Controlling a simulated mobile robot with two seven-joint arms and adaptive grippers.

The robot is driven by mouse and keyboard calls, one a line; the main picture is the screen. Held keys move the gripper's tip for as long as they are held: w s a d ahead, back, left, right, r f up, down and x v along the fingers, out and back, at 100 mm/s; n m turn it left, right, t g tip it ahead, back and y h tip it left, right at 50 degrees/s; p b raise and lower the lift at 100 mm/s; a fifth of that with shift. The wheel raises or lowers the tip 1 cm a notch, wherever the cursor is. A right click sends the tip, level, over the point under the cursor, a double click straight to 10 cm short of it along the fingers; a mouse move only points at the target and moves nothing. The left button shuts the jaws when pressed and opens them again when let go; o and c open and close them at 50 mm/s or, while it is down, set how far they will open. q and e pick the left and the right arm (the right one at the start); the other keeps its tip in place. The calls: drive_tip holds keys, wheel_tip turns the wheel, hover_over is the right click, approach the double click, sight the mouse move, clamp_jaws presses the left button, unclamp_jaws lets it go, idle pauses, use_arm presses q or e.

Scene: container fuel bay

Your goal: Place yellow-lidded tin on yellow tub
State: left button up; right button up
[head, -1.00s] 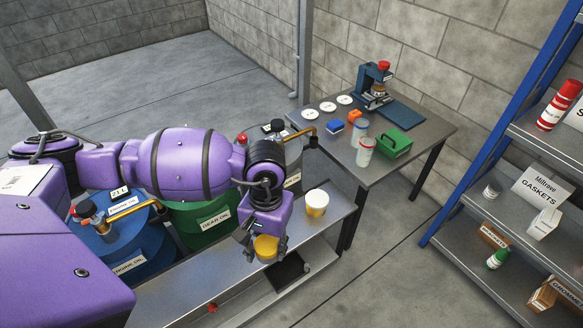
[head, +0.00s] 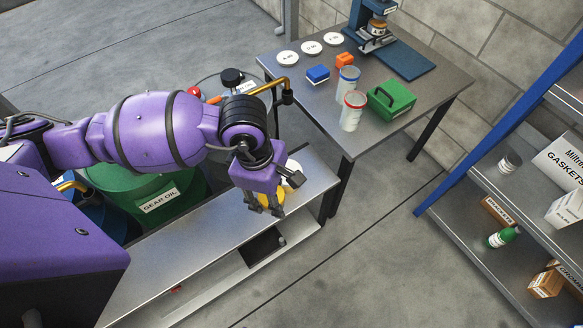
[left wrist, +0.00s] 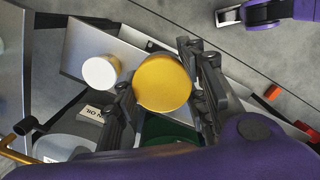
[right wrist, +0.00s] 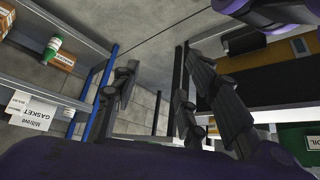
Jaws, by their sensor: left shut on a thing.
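The yellow-lidded tin (head: 272,199) is between the fingers of my left gripper (head: 265,207), above the metal bench. In the left wrist view its round yellow lid (left wrist: 163,82) faces the camera, with a finger on either side; its body is hidden. The yellow tub (head: 294,167), with a white top, is mostly hidden behind my left gripper in the head view. In the left wrist view the tub (left wrist: 101,72) stands on the bench, left of the tin and apart from it in the picture. My right gripper (right wrist: 155,80) is open and empty in its wrist view.
The metal bench (head: 190,265) has a clear top toward the front left. Drums, including a green one (head: 150,195), stand behind it. A side table (head: 440,85) holds bottles, a green box (head: 390,100) and a press. Shelving (head: 480,195) stands at right.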

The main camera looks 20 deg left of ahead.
sight(281, 193)
use_arm(q)
drive_tip(key=w+f+n+b, duration=0.1)
drive_tip(key=n, duration=0.2)
drive_tip(key=w+f+n+b, duration=0.1)
drive_tip(key=n+b, duration=0.1)
drive_tip(key=n, duration=0.1)
drive_tip(key=w+d+f+n+t+b, duration=0.1)
drive_tip(key=n+b, duration=0.1)
drive_tip(key=n, duration=0.2)
drive_tip(key=shift+f+y, duration=0.25)
drive_tip(key=shift+y, duration=0.05)
drive_tip(key=w+a+f+n+b, duration=0.1)
drive_tip(key=w+f+n, duration=0.1)
drive_tip(key=w, duration=0.3)
drive_tip(key=w+a+f+n+b, duration=0.1)
drive_tip(key=w+f+n, duration=0.1)
drive_tip(key=w+f, duration=0.2)
drive_tip(key=w+a+f+n+b, duration=0.1)
drive_tip(key=w+f+n, duration=0.1)
drive_tip(key=w, duration=0.4)
drive_tip(key=shift+a+f+y+b, duration=0.3)
drive_tip(key=shift+f+b, duration=0.05)
drive_tip(key=shift+f, duration=0.55)
drive_tip(key=shift+w+f, duration=0.15)
drive_tip(key=shift+f, duration=1.6)
